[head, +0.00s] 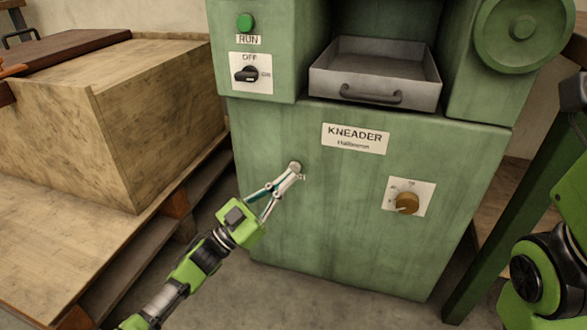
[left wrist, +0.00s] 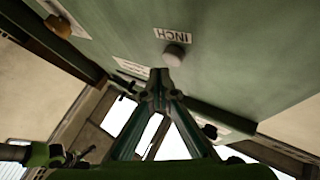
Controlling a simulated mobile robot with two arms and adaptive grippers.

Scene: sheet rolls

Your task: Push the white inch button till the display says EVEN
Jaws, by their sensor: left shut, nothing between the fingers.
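The white inch button (left wrist: 174,55) is a round pale knob on the green kneader front, beside the INCH label (left wrist: 172,35) in the left wrist view. In the head view the button (head: 295,166) shows at the tip of my left gripper (head: 293,176). My left gripper is shut and empty, its fingertips (left wrist: 159,78) close to the button; I cannot tell whether they touch it. The INCH label is hidden in the head view. No display is visible in either view. My right gripper is out of view; only part of that arm shows at the right.
The kneader front (head: 335,220) carries a brown knob (head: 406,203), a nameplate (head: 355,138), a black switch (head: 246,74) and a green RUN button (head: 245,21). A grey tray (head: 375,72) sits above.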

